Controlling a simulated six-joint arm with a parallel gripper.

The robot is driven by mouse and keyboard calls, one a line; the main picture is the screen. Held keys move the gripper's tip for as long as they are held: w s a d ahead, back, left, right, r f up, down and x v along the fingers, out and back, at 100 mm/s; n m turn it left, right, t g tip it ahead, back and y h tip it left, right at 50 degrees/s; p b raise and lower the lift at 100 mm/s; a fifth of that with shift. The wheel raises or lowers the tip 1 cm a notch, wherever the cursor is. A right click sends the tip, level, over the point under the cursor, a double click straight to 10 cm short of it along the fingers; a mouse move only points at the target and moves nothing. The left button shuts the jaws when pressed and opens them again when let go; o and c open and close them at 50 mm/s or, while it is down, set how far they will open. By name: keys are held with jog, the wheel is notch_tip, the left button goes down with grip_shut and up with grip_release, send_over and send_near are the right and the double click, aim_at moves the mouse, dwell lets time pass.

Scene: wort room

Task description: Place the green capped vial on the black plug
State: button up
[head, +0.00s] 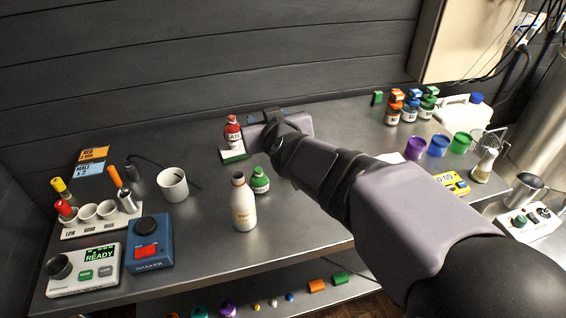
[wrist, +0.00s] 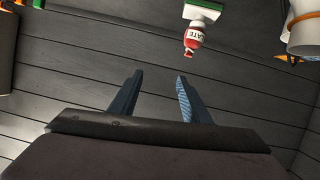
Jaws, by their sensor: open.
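Two things match the green capped vial, and I cannot tell which is meant: a small green bottle (head: 260,182) behind the cream bottle, and a green-capped jar (head: 428,108) at the back right. Both stand upright. A small black piece with a cable (head: 135,173), at the left beside the white cup, looks like the black plug. My gripper (wrist: 158,82) is open and empty, its two dark fingers apart against the wall. In the head view, my gripper (head: 262,124) is near the wall, beside the red bottle (head: 233,132); its fingertips are not clear there.
A cream bottle (head: 243,204) stands in front of the small green bottle. The white cup (head: 173,184), blue shaker (head: 150,244) and vial rack (head: 100,215) fill the left. Coloured cups (head: 439,146) and a yellow timer (head: 452,183) stand at right. The front middle bench is clear.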

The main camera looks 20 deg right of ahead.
jog(key=s+d+m+h, duration=0.2)
jog(key=d+m, duration=0.1)
jog(key=d, duration=0.2)
jog(key=f, duration=1.3)
jog(key=shift+s+a, duration=0.1)
jog(key=shift+a, duration=0.25)
jog(key=shift+p, duration=0.3)
jog(key=shift+p+x, duration=0.8)
jog(key=shift+p, duration=0.35)
jog(key=shift+w, duration=0.25)
jog(key=shift+w, duration=0.1)
jog(key=shift+p+x, duration=0.85)
jog(key=shift+x, duration=1.65)
jog(key=shift+a, duration=0.1)
